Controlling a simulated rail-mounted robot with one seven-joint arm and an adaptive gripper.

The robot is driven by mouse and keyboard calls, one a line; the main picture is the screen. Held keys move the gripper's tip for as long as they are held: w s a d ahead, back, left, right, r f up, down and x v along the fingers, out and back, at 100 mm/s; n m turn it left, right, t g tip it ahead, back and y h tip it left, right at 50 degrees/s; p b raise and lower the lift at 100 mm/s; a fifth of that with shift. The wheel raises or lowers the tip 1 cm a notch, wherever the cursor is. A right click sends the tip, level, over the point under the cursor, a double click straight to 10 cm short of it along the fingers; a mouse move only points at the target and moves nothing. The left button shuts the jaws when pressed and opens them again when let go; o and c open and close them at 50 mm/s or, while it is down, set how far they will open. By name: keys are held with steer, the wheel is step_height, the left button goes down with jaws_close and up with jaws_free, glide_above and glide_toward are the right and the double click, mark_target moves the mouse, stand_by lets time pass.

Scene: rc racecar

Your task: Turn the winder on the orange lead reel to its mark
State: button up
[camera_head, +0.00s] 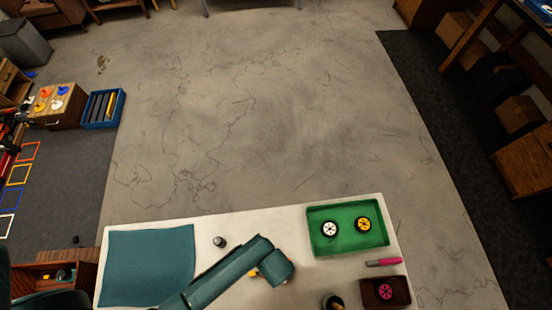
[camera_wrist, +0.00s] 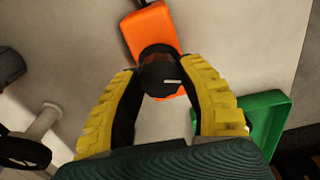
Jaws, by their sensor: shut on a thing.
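The orange lead reel (camera_wrist: 150,28) lies on the white table in the upper middle of the wrist view. Its dark round winder (camera_wrist: 157,80) sits at the reel's near end, with a short white line on its face pointing right. My gripper (camera_wrist: 160,77) has its yellow fingers on either side of the winder, shut on it. Whether the white line meets a mark on the reel cannot be told. In the head view my arm covers most of the reel and gripper; only a small yellow-orange patch shows beside it.
A green tray (camera_head: 347,248) with a white wheel (camera_head: 330,229) and a yellow wheel (camera_head: 363,225) stands right of my arm. A pink marker (camera_head: 384,262) and a dark box (camera_head: 369,300) with a pink wheel lie nearer. A teal mat (camera_head: 150,267) and a small dark object (camera_head: 219,242) are left.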

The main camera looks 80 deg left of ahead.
steer(key=shift+s+d+f+n, duration=0.1)
steer(key=shift+s+f+n, duration=0.05)
steer(key=shift+n, duration=1.55)
steer(key=shift+n, duration=1.7)
steer(key=n, duration=0.3)
steer(key=o, duration=1)
